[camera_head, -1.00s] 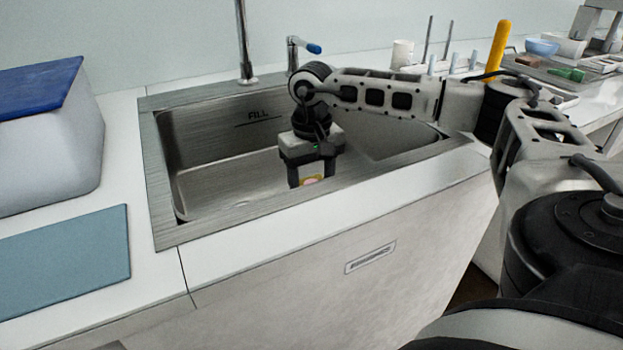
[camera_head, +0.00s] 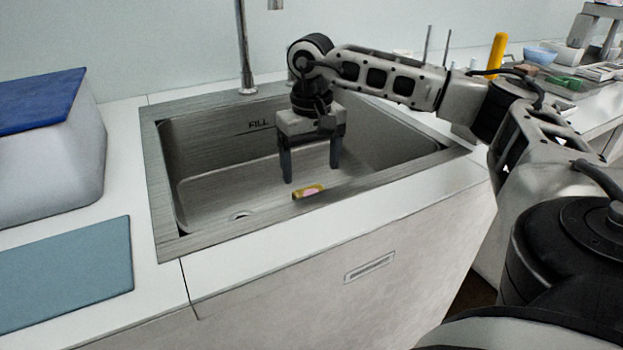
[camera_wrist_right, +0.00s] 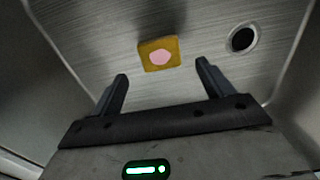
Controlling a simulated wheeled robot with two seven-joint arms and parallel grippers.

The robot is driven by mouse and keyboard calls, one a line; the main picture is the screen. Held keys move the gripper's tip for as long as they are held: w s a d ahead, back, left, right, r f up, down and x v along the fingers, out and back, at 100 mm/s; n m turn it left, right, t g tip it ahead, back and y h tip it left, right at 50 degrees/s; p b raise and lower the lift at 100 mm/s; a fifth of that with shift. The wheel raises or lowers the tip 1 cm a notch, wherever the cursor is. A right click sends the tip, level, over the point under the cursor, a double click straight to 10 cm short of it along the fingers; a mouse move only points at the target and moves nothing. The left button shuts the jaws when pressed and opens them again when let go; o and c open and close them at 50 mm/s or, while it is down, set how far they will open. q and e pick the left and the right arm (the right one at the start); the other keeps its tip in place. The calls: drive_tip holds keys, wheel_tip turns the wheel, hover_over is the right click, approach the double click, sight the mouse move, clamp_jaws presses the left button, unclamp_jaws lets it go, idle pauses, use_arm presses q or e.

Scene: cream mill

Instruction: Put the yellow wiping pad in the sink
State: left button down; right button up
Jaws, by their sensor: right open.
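The yellow wiping pad (camera_head: 308,191) has a pink patch and is inside the sink (camera_head: 157,185), partly hidden by the sink's front rim. In the right wrist view the pad (camera_wrist_right: 159,53) lies on the sink floor, beyond and between the fingertips, with the drain hole to its right. My right gripper (camera_head: 311,174) is open and empty, pointing down above the pad and apart from it. It also shows open in the right wrist view (camera_wrist_right: 161,70). My left gripper is not in view.
A tall tap (camera_head: 244,50) stands behind the sink. A grey bin with a blue lid (camera_head: 40,100) and a blue-green mat (camera_head: 65,270) are on the left counter. A yellow cylinder (camera_head: 496,54) and several small items stand at the back right.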

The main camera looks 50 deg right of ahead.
sight(311, 193)
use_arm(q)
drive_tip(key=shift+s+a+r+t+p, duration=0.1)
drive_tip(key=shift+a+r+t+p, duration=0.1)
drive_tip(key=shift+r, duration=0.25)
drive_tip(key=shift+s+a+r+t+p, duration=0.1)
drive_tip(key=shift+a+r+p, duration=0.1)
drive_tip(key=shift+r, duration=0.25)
use_arm(e)
wheel_tip(311, 193, up, 6)
